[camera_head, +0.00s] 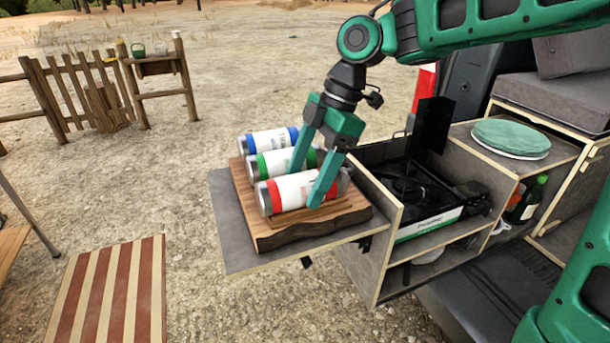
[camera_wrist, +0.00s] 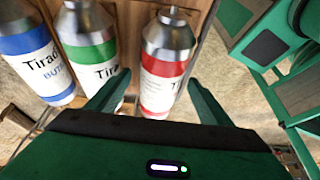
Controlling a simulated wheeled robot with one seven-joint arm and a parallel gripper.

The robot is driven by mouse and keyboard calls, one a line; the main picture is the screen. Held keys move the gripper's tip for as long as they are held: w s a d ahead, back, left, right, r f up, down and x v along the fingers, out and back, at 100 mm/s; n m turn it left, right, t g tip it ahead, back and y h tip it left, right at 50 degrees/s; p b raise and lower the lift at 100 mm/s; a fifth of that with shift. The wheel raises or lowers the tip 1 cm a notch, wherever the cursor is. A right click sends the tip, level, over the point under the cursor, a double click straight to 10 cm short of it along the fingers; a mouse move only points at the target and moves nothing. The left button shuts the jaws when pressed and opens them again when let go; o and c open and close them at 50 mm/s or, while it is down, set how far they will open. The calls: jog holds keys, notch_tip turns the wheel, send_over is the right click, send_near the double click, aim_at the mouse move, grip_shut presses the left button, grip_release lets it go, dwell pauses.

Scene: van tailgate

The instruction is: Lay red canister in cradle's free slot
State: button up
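The red canister (camera_head: 290,192), white with red bands and a metal end, lies on its side on the wooden cradle (camera_head: 262,234), nearest the head camera. The green canister (camera_head: 278,163) and blue canister (camera_head: 268,141) lie parallel behind it. My gripper (camera_head: 307,187) is open above the cradle, fingers pointing down. In the wrist view the red canister (camera_wrist: 166,60) shows between the spread fingers, with a gap on each side; the left finger overlaps the green canister's edge. The slot beneath the red canister is hidden, so I cannot tell how fully it is seated.
The cradle sits on a grey fold-out shelf (camera_head: 232,254). A black stove (camera_head: 412,190) with a raised lid stands right of it, behind a wooden partition. A green round lid (camera_head: 510,138) and a bottle (camera_head: 535,195) are farther right.

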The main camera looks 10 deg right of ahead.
jog(key=v, duration=1)
jog(key=shift+w+d+r, duration=0.15)
jog(key=shift+d+r, duration=0.05)
jog(key=shift+r, duration=0.1)
dwell(0.4)
jog(key=s+d+f+m+t+h, duration=0.1)
jog(key=s+d+f+m, duration=0.3)
jog(key=d+m, duration=0.35)
jog(key=s+d+f+m+h, duration=0.1)
jog(key=s+d+f+m, duration=0.2)
jog(key=d+f+m, duration=0.4)
jog(key=s+d+f+m+t+h, duration=0.1)
jog(key=s+d+f+m, duration=0.1)
jog(key=s+d+m, duration=0.5)
jog(key=s+d+f+m+g+h, duration=0.1)
jog(key=s+d+f+m, duration=0.4)
jog(key=s+d, duration=0.3)
jog(key=shift+d+f+m, duration=0.4)
jog(key=shift+d+m, duration=0.15)
jog(key=shift+d, duration=0.25)
